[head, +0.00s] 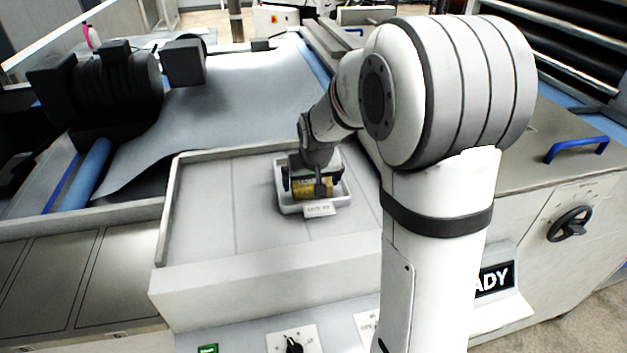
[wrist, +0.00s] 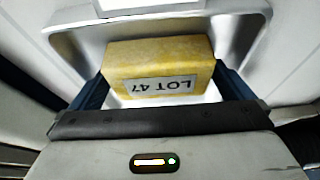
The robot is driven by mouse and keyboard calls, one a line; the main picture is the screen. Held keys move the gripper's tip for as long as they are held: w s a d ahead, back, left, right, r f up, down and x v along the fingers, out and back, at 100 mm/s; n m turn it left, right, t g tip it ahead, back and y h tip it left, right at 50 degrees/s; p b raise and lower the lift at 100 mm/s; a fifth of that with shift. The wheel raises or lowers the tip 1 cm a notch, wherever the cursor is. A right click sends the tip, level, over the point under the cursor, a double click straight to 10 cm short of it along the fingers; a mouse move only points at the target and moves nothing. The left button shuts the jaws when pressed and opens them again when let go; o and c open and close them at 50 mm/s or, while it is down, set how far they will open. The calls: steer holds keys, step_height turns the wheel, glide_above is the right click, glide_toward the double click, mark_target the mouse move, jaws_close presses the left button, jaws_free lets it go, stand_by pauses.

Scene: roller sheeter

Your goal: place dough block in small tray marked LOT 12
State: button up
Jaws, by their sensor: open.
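The dough block (head: 313,188) is a yellow brick with a white label that reads LOT 47, upside down in the wrist view (wrist: 160,55). It sits inside the small pale tray (head: 344,193), within its raised walls; the tray rim also shows in the wrist view (wrist: 262,12). The tray's tag (head: 319,209) is too small to read surely in the head view and is cut off in the wrist view. My gripper (head: 309,186) is open over the tray, with its dark fingers on both sides of the block. I cannot tell whether they touch it.
The tray stands on a light, walled bench (head: 205,215) with free surface left of it. A metal cabinet with a blue handle (head: 577,149) stands right. My arm hides much of the centre right.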

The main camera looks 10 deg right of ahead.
steer(key=b+v, duration=0.2)
steer(key=v, duration=0.9)
steer(key=s+f, duration=0.1)
steer(key=s, duration=1)
steer(key=s+f+g, duration=0.1)
steer(key=s+f, duration=0.1)
steer(key=s, duration=0.9)
steer(key=shift+s+d+f, duration=0.25)
steer(key=shift+d+f, duration=0.1)
steer(key=shift+c, duration=0.2)
